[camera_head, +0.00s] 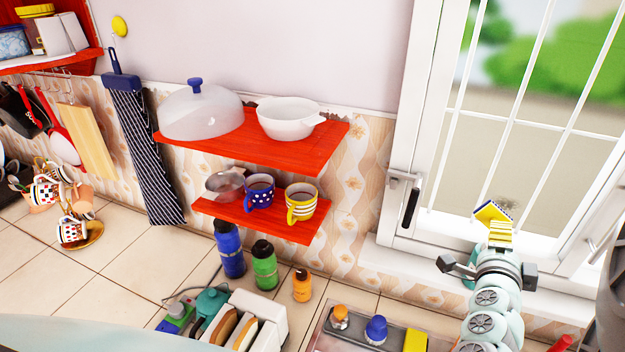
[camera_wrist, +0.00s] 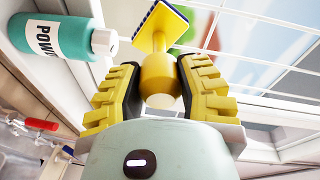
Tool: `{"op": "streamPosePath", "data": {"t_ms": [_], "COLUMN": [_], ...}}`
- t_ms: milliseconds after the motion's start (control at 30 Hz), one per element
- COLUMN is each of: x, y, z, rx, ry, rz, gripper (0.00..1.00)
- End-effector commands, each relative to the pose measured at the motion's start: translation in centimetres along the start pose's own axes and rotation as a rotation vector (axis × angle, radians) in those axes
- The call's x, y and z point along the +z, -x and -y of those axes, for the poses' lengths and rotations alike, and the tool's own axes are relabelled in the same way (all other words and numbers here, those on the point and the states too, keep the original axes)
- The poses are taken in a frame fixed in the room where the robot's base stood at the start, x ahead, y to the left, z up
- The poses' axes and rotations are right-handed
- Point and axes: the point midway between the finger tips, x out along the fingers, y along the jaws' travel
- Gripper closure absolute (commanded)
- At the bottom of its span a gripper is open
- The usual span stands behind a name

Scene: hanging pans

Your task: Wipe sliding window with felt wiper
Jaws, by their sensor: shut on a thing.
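My gripper (camera_head: 499,238) is at the window on the right of the head view. It is shut on the yellow handle of the felt wiper (camera_head: 488,213), which has a flat head with a dark face. In the wrist view the wiper (camera_wrist: 158,72) stands upright between the two yellow fingers of my gripper (camera_wrist: 160,88). The white-framed sliding window (camera_head: 520,147) has thin white bars. I cannot tell whether the head touches the glass.
A teal bottle (camera_wrist: 50,38) stands close left of my gripper in the wrist view. A black window handle (camera_head: 410,208) juts out left of my arm. Red shelves (camera_head: 262,150) hold cookware and mugs. A toaster (camera_head: 265,312) and bottles crowd the counter.

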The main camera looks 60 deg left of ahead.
Motion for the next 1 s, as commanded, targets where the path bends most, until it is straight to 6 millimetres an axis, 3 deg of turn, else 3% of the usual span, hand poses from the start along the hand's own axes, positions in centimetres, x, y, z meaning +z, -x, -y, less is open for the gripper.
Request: {"op": "streamPosePath", "data": {"t_ms": [733,1000], "x": [-0.1,-1.7], "y": [-1.3,-1.5], "z": [0.1,-0.6], "rx": [0.0,0.0], "ry": [0.0,-0.001], "rz": [-0.004,-0.007], "gripper": [1.0,1.0]}}
